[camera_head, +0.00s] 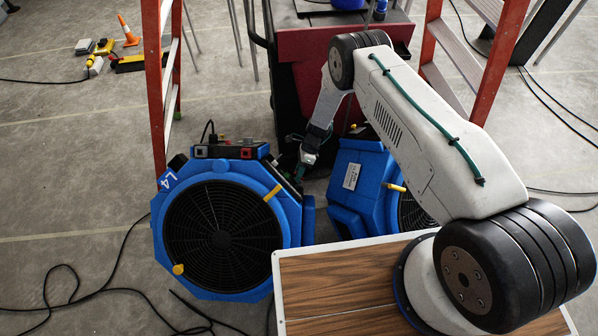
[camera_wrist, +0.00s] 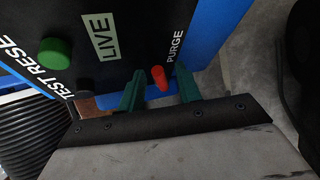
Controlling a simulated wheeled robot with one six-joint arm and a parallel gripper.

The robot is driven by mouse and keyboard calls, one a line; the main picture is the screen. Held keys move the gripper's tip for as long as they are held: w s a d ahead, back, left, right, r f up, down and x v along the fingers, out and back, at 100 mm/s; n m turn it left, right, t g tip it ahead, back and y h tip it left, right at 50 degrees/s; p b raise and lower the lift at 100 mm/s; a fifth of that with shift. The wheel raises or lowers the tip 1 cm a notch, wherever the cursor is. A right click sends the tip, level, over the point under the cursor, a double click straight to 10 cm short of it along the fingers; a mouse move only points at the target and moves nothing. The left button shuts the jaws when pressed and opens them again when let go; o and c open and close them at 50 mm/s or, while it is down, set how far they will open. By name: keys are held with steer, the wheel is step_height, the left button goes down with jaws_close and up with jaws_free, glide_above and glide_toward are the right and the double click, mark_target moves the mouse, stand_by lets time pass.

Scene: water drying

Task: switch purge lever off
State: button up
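A red purge lever (camera_wrist: 158,78) sticks out of a black control panel (camera_wrist: 127,55) beside the printed word PURGE in the wrist view. My gripper (camera_wrist: 161,73) has two green fingers, spread apart, one on each side of the lever. Gaps show between the lever and both fingers, so it is not clamped. In the head view my gripper (camera_head: 302,168) is low at the right side of the blue fan unit (camera_head: 168,237) marked L4. The lever cannot be made out there.
The panel also has a green button (camera_wrist: 54,53) and a LIVE label (camera_wrist: 101,37). A second blue unit (camera_head: 352,181) stands close to the right. Orange ladder legs (camera_head: 156,90) and a red cart (camera_head: 300,62) stand behind. Black cables (camera_head: 75,290) lie on the floor.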

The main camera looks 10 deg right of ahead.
jaws_close()
steer(key=shift+r, duration=0.1)
steer(key=shift+s+d+r+n+t+y, duration=0.15)
steer(key=shift+s+n+t, duration=0.15)
steer(key=shift+n, duration=0.25)
steer(key=shift+s+r+n+t+y, duration=0.1)
steer(key=shift+s+n+t+y, duration=0.05)
steer(key=shift+n+t, duration=0.35)
steer(key=n, duration=0.1)
steer(key=s+n+t, duration=0.1)
steer(key=shift+d+n+t+y, duration=0.25)
steer(key=shift+n+t+y, duration=0.05)
steer(key=shift+n+y, duration=0.1)
steer(key=shift+s+d+f+n+t+y, duration=0.1)
steer(key=shift+s+d+n+t+y, duration=0.25)
steer(key=shift+n, duration=0.55)
steer(key=shift+s+d+f+n+t+y, duration=0.15)
steer(key=shift+s+n+t+y, duration=0.25)
steer(key=shift+n+y, duration=0.35)
steer(key=shift+s+d+f+n+t+y, duration=0.15)
steer(key=shift+n+t+y, duration=0.3)
steer(key=shift+n, duration=0.55)
steer(key=shift+s, duration=0.1)
jaws_free()
